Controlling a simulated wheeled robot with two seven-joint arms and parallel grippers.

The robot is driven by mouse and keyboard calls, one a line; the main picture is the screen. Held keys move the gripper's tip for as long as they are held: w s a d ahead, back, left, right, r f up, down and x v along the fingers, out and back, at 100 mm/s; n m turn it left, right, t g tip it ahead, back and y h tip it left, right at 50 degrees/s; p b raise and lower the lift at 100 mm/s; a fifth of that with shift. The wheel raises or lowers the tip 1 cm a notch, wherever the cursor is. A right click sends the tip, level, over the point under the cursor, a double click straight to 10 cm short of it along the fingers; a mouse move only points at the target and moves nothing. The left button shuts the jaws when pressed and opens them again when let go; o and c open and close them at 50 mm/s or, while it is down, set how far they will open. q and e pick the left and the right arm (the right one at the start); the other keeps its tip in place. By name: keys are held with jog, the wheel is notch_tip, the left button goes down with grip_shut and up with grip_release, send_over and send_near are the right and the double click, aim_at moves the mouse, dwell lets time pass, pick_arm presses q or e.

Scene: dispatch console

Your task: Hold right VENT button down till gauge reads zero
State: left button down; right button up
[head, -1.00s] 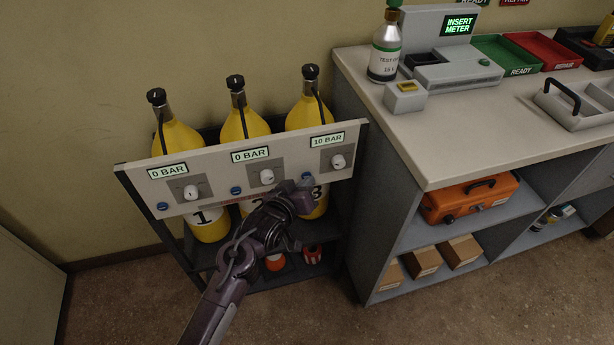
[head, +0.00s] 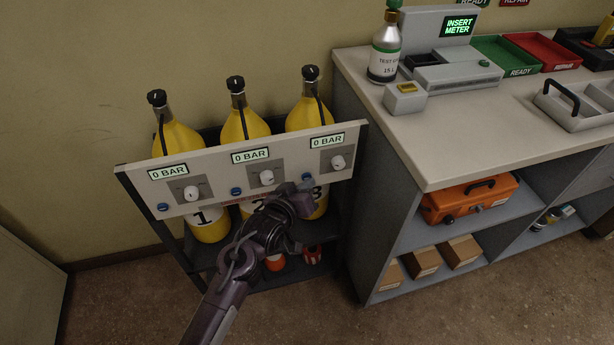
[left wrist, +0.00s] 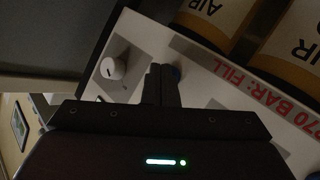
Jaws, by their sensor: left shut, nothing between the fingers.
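The white gauge panel (head: 222,190) runs across the front of the cylinder rack in the head view. Its right display (head: 327,141) reads 0 BAR, and the other two displays also read 0 BAR. The right blue VENT button (head: 308,181) is partly hidden by my left gripper (head: 303,187), whose tips are at it. In the left wrist view my left gripper (left wrist: 163,84) is shut and empty, with its tips against or very close to the blue button (left wrist: 174,73). I cannot tell how far the button is pressed. My right gripper is not in view.
Three yellow cylinders (head: 310,113) stand behind the panel. White knobs (head: 338,162) sit beside the buttons. The counter (head: 440,150) stands close on the right, with an orange case (head: 468,198) on its shelf. The floor in front is clear.

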pick_arm(q)
jog(key=shift+s+d+p, duration=0.2)
jog(key=shift+s+p, duration=0.1)
jog(key=shift+s, duration=0.3)
jog(key=s+p, duration=0.1)
jog(key=s+d+p, duration=0.1)
jog(key=s, duration=0.1)
jog(key=s+p, duration=0.1)
jog(key=shift+s+d, duration=0.25)
jog(key=shift+s, duration=0.15)
jog(key=shift+f, duration=0.1)
